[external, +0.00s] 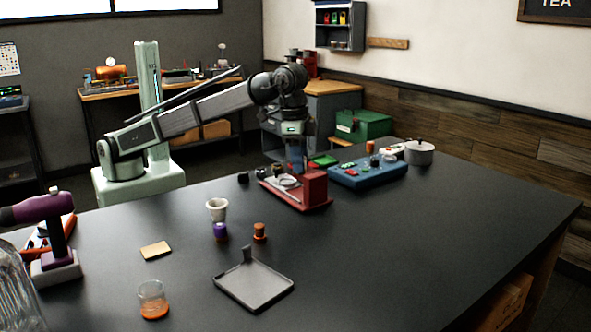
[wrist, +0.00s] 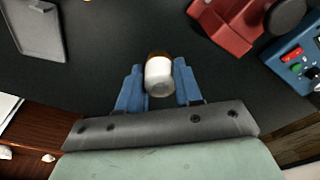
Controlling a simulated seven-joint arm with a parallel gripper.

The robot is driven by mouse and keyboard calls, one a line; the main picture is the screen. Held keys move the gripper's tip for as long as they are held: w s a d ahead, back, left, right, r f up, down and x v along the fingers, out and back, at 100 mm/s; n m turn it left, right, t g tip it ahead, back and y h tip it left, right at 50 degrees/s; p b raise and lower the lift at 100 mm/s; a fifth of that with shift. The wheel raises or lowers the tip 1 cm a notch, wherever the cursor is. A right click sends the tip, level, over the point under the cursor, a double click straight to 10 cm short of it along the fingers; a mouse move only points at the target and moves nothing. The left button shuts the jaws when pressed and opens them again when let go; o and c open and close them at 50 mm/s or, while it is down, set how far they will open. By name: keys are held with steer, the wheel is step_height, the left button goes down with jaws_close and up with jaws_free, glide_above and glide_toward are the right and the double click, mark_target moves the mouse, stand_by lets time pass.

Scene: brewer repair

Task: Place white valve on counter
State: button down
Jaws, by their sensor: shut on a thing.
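My gripper (external: 295,160) hangs at the far side of the dark counter (external: 420,250), just behind the red machine in the external view. In the wrist view my gripper (wrist: 158,84) has its two blue fingers on either side of the white valve (wrist: 159,74) and is shut on it. The valve is a short white cylinder with a brownish-orange end. In the external view I cannot make out the valve. I cannot tell whether it touches the counter.
The red machine (external: 315,188) and a blue button panel (external: 368,171) stand close by. A white pot (external: 419,153) is farther right. A grey tray (external: 254,284), a white cup on a purple piece (external: 220,230) and an orange-based jar (external: 153,300) stand nearer. The counter's right front is clear.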

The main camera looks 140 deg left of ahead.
steer(key=d+m+h, duration=0.1)
steer(key=d+m, duration=0.7)
steer(key=d, duration=3.4)
steer(key=shift+w+d+f, duration=0.1)
steer(key=shift+f, duration=2.4)
steer(key=shift+w+d+f, duration=0.1)
steer(key=shift+d+f, duration=0.05)
steer(key=shift+f, duration=2.4)
steer(key=shift+w+d+f, duration=0.1)
steer(key=shift+f, duration=2.4)
steer(key=shift+f, duration=0.1)
steer(key=c, duration=0.8)
jaws_free()
steer(key=shift+o, duration=0.2)
step_height(320, 180, up, 12)
steer(key=s, duration=0.1)
steer(key=shift+s, duration=0.3)
